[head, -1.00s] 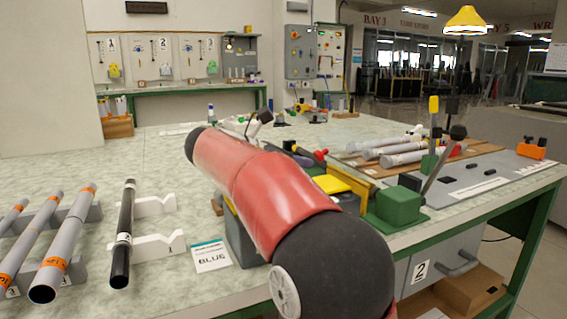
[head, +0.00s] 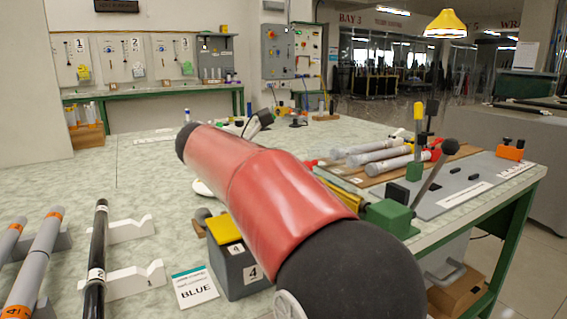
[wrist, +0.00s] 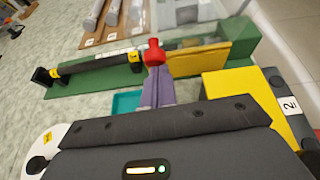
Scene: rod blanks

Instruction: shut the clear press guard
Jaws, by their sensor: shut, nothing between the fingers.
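The clear press guard seems to be the faint see-through panel (wrist: 196,44) by the yellow bar (wrist: 200,59) and green press body (wrist: 243,40) in the wrist view. I cannot tell how far open it stands. A red knob (wrist: 153,52) is beside it. My gripper (wrist: 154,76) has its purple-grey fingers shut and empty, with the tips right at the red knob; I cannot tell if they touch. In the head view my red arm hides the gripper and most of the press. A green block with a black-knobbed lever (head: 390,217) shows to the right of the arm.
A black rod (wrist: 95,63) lies on a green base left of the knob in the wrist view. A yellow-topped box marked 4 (head: 237,265) stands left of my arm. Grey rods (head: 375,154) lie on a brown board behind.

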